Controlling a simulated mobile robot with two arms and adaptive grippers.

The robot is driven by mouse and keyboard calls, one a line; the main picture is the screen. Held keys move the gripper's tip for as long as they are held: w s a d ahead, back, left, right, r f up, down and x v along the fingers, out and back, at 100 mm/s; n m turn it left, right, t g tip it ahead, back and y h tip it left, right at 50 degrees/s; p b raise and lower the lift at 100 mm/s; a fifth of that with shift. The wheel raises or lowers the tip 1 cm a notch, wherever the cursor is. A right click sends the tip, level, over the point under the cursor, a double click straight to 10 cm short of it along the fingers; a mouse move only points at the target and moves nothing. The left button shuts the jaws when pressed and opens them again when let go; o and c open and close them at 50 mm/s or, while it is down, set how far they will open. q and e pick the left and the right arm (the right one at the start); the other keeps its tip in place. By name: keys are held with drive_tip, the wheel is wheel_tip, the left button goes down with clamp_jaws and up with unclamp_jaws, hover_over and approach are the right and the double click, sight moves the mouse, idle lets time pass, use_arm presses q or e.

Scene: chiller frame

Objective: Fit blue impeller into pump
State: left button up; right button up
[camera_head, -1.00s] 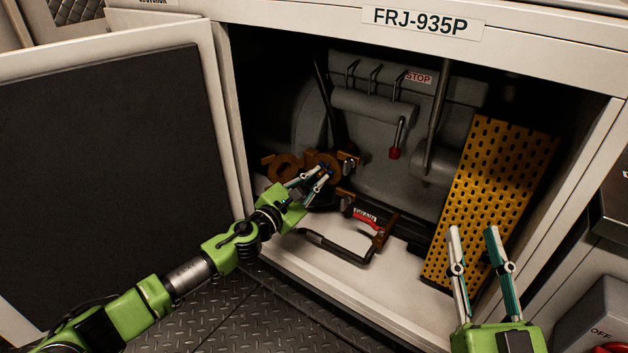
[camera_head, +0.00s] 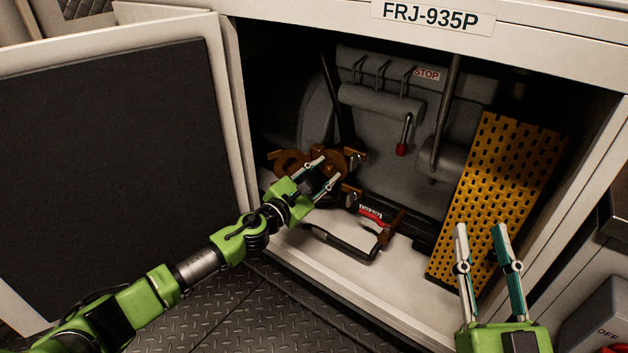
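The brown-orange pump (camera_head: 291,160) sits low at the left inside the open cabinet, with rounded parts and small brass-coloured fittings. My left gripper (camera_head: 331,167) reaches in from the left, with its fingertips at the front of the pump. Its two fingers stand apart with a dark area between them. I cannot tell whether they hold something. I cannot make out the blue impeller; it may be hidden at the fingertips or in the pump's shadow. My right gripper (camera_head: 480,228) is open and empty, in front of the yellow perforated panel.
A dark bent handle (camera_head: 340,245) and a red-and-white labelled part (camera_head: 371,215) lie on the cabinet floor right of my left gripper. A red-knobbed lever (camera_head: 402,148) hangs above. The yellow perforated panel (camera_head: 500,190) leans at right. The cabinet door (camera_head: 110,170) stands open at left.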

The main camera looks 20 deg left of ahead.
use_arm(q)
drive_tip(key=v, duration=1.1)
drive_tip(key=shift+s, duration=0.35)
